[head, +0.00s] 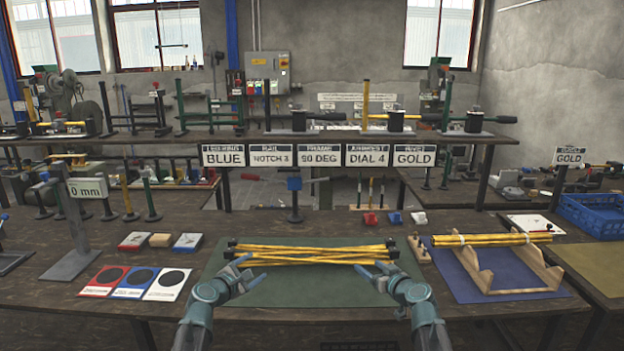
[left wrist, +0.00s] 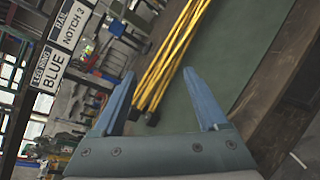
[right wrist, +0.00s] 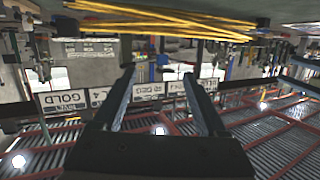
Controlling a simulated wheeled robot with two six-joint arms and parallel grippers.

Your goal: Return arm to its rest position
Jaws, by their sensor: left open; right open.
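My left gripper (head: 243,274) is open and empty over the left part of the green mat (head: 330,288). In the left wrist view its two fingers (left wrist: 165,100) stand wide apart, with a bundle of yellow rods (left wrist: 175,50) beyond them. My right gripper (head: 377,270) is open over the right part of the mat. In the right wrist view its fingers (right wrist: 160,95) are apart with nothing between them. The yellow rods (head: 310,254) with black ends lie loosely crossed on the mat, just beyond both grippers. I cannot tell whether either gripper touches them.
A wooden cradle (head: 545,276) holding yellow rods stands on a blue mat (head: 455,275) at the right. Red, blue and white cards (head: 134,283) lie at the left near a 0 mm sign (head: 87,188). Label signs (head: 312,156) hang behind. A blue crate (head: 597,214) is far right.

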